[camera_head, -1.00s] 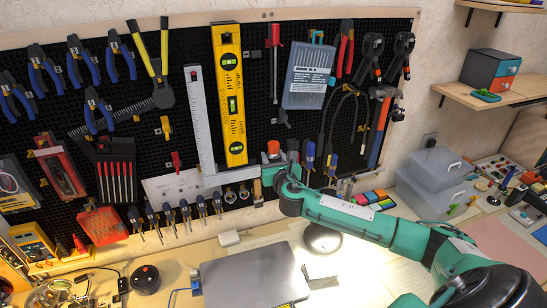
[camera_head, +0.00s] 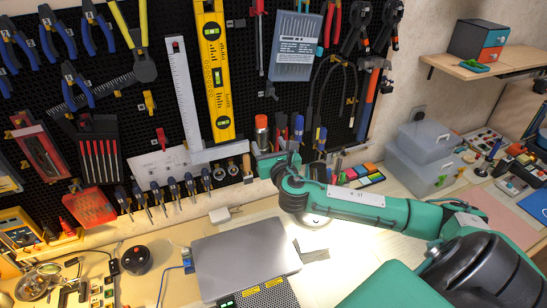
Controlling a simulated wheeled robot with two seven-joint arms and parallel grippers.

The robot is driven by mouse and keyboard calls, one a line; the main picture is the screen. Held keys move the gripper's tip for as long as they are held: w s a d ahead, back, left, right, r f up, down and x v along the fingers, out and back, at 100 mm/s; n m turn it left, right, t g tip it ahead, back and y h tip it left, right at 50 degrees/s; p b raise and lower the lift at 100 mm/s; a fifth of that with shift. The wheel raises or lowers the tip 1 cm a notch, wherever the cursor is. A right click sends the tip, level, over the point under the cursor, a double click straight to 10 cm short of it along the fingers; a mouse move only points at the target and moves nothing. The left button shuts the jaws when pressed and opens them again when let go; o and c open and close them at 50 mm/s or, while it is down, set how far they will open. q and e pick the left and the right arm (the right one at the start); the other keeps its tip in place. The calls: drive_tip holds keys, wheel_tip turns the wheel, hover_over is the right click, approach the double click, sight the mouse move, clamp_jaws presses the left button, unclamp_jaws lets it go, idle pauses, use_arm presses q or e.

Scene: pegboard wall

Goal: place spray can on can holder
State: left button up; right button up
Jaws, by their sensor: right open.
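The spray can (camera_head: 262,137), with a red-orange cap and a pale body, stands upright at the lower edge of the pegboard. A teal piece (camera_head: 262,166), which looks like the can holder, is directly below it. The can's lower end is hidden, so I cannot tell how it is seated. My right gripper (camera_head: 289,160) is just right of the can and in front of the board. It is open, small and partly hidden by my wrist, and the can appears clear of it. My left gripper is not in view.
Screwdrivers (camera_head: 298,128) hang close right of the can. A level (camera_head: 216,75) and a steel square (camera_head: 186,95) hang to the left. A closed laptop (camera_head: 245,262) lies on the bench below. Clear plastic boxes (camera_head: 425,150) stand at the right.

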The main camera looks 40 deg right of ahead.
drive_tip(key=shift+b+v, duration=0.35)
drive_tip(key=shift+v, duration=1.65)
